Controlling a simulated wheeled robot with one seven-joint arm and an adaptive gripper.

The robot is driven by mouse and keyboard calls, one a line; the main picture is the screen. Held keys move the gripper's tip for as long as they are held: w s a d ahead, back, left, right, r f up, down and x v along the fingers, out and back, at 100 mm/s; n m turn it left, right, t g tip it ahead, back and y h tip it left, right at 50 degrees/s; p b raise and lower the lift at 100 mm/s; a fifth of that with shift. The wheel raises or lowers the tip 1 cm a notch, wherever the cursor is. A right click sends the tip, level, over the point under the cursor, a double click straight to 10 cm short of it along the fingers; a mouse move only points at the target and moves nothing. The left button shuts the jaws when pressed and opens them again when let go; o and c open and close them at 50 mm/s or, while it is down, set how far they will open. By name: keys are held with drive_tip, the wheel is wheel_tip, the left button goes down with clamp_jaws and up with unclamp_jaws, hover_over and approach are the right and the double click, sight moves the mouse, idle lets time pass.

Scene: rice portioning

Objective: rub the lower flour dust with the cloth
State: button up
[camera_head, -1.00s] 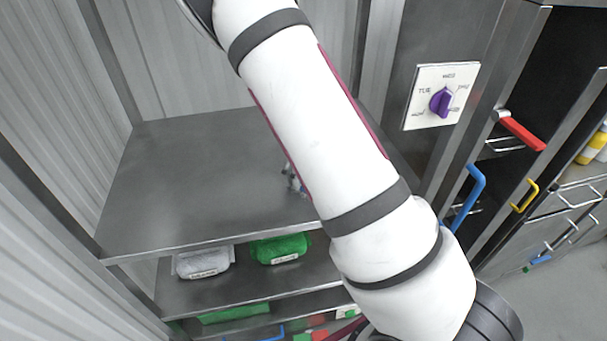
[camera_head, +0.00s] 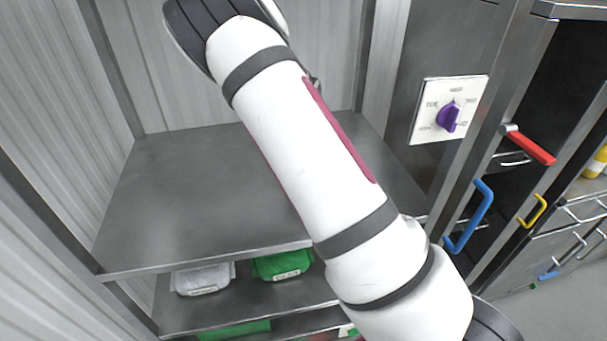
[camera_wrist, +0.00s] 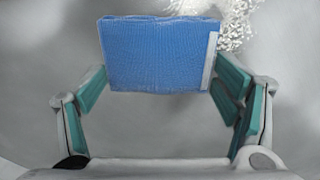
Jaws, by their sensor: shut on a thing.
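In the wrist view a folded blue cloth (camera_wrist: 158,58) with a pale strip along its right edge is held between the teal-padded fingers of my gripper (camera_wrist: 162,78). My gripper is shut on the cloth. A patch of white flour dust (camera_wrist: 232,30) lies on a grey surface just beyond the cloth at the upper right, partly hidden behind the cloth's top right corner. I cannot tell whether the cloth touches the surface. In the head view my arm hides the gripper, the cloth and the dust.
A metal shelf unit (camera_head: 185,200) stands ahead, its top board mostly bare. A white bag (camera_head: 203,279) and a green bag (camera_head: 282,264) sit on the board below. A panel with a purple dial (camera_head: 448,117) and coloured handles (camera_head: 468,215) are at the right.

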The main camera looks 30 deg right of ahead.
drive_tip(key=shift+s+a+p, duration=0.25)
drive_tip(key=shift+s+p, duration=0.4)
drive_tip(key=shift+s, duration=0.25)
drive_tip(key=shift+s+a+p, duration=0.2)
drive_tip(key=shift+s+p, duration=0.45)
drive_tip(key=shift+s, duration=0.25)
drive_tip(key=shift+s+a+f+p, duration=0.2)
drive_tip(key=shift+s+p, duration=0.2)
drive_tip(key=shift+s, duration=0.3)
drive_tip(key=shift+s+a+f+p, duration=0.15)
drive_tip(key=shift+s+p, duration=0.25)
drive_tip(key=shift+s, duration=0.25)
drive_tip(key=shift+s+a+f+p, duration=0.1)
drive_tip(key=shift+s+a+p, duration=0.1)
drive_tip(key=shift+s+p, duration=0.35)
